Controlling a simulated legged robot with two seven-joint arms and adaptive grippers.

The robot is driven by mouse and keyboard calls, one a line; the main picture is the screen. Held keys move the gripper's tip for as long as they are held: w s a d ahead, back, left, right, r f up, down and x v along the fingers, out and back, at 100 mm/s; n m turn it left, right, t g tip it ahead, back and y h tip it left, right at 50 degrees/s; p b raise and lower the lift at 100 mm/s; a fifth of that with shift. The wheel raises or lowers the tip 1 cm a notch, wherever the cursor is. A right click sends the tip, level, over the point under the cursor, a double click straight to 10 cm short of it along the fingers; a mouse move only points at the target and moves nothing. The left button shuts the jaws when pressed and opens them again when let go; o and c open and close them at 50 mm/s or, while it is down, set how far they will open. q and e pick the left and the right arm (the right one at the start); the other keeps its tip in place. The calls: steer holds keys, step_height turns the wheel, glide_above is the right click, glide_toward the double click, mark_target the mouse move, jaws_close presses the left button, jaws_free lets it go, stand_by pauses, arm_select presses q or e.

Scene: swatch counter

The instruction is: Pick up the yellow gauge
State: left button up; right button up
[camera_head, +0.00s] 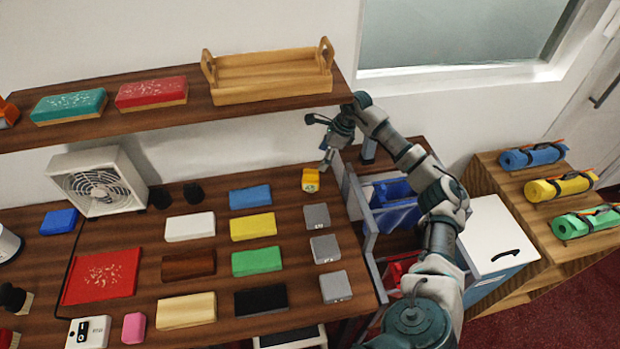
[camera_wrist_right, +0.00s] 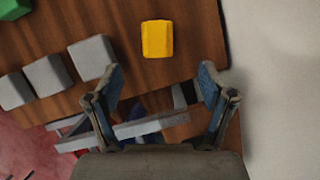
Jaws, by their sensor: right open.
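The yellow gauge (camera_head: 311,180) is a small block near the back right of the wooden counter in the head view. In the right wrist view the yellow gauge (camera_wrist_right: 157,39) lies on the wood, ahead of the fingertips and roughly centred between them. My right gripper (camera_head: 328,150) is close above and behind the gauge in the head view. In the wrist view the right gripper (camera_wrist_right: 162,77) has its fingers wide apart with nothing between them, and it does not touch the gauge. My left gripper is not in view.
Grey blocks (camera_head: 316,216) stand in a column in front of the gauge. A blue block (camera_head: 250,197) lies to its left. A shelf (camera_head: 190,113) with a wooden tray (camera_head: 270,87) hangs above the back. Bins (camera_head: 396,212) stand right of the counter edge.

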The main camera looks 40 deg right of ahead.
mark_target(313, 171)
steer(key=x, duration=0.7)
steer(key=shift+w+a+f, duration=0.15)
steer(key=shift+a+f, duration=0.15)
steer(key=shift+f, duration=0.05)
steer(key=shift+a+f, duration=0.15)
steer(key=shift+f, duration=0.15)
steer(key=x, duration=0.4)
steer(key=shift+d+f, duration=0.25)
steer(key=shift+f, duration=0.05)
steer(key=shift+a+r, duration=0.15)
steer(key=c, duration=1.5)
steer(key=shift+o, duration=0.2)
step_height(313, 171, up, 9)
steer(key=shift+r, duration=0.15)
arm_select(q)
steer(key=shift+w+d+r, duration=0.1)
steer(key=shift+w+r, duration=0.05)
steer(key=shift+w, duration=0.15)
arm_select(e)
steer(key=shift+r, duration=0.4)
